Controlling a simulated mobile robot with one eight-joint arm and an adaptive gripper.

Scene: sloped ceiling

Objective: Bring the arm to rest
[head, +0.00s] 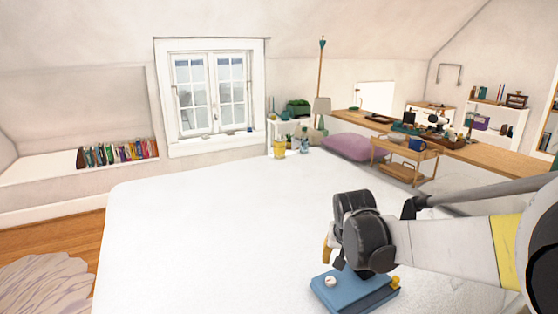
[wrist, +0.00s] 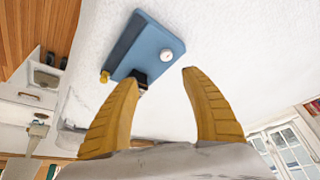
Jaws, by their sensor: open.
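My gripper (wrist: 160,78) shows two yellow ribbed fingers in the wrist view, spread wide with nothing between them. In the head view a yellow finger (head: 328,248) shows at the left of my dark wrist joint; the rest of the gripper is hidden behind it. My arm reaches in from the right over a large white surface. A blue flat block (head: 345,294) with a white knob lies on that surface, just below my wrist in the head view. The block (wrist: 145,45) also shows beyond the fingertips in the wrist view, apart from them.
The white surface (head: 210,235) is clear at the left and middle. A yellow cup (head: 279,149) and a small bottle (head: 304,145) stand at its far edge. A wooden cart (head: 405,155) and a long desk (head: 490,153) are behind at the right.

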